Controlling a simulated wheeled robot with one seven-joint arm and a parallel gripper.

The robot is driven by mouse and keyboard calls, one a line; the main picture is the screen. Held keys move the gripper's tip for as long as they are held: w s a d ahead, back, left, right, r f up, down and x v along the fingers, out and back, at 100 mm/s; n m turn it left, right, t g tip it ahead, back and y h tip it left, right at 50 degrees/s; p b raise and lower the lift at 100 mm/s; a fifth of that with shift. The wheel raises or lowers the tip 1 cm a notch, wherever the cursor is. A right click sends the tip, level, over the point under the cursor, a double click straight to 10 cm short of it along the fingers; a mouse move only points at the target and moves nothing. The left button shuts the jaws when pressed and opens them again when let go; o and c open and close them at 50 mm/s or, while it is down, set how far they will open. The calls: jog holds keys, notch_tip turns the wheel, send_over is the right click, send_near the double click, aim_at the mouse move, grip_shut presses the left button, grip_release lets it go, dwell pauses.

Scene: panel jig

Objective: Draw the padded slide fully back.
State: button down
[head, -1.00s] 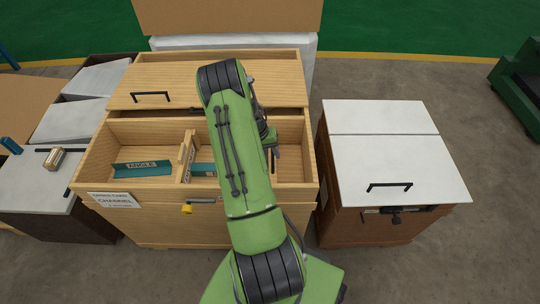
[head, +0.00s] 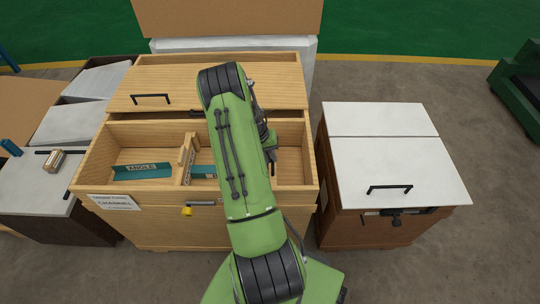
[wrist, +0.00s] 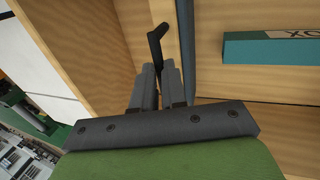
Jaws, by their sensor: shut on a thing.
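My gripper (wrist: 158,88) reaches into the open wooden bin and is shut on a black bent handle (wrist: 157,40). Beside the handle stands an upright wooden piece (wrist: 168,12) with a grey-blue strip (wrist: 187,50) along it, which looks like the padded slide. Pale wooden walls lie on both sides of it. In the head view my green arm covers most of this part of the bin, and the gripper's dark end (head: 269,142) shows only partly at the right compartment. How far back the slide stands cannot be told.
Teal blocks lie in the bin, one marked ANGLE (head: 142,171); another (wrist: 270,48) is right of the gripper. A wooden divider (head: 186,155) and a handled lid (head: 150,80) belong to the bin. A white-topped cabinet (head: 400,170) stands at the right, across a floor gap.

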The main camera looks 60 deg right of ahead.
dwell(0.9)
jog(key=s+d, duration=0.4)
jog(key=s, duration=0.4)
jog(key=shift+b, duration=0.4)
jog(key=shift+d+r, duration=0.1)
jog(key=c, duration=1.2)
grip_release()
jog(key=shift+o, duration=0.2)
jog(key=p+v, duration=0.4)
jog(key=v, duration=1.1)
jog(key=shift+r, duration=0.3)
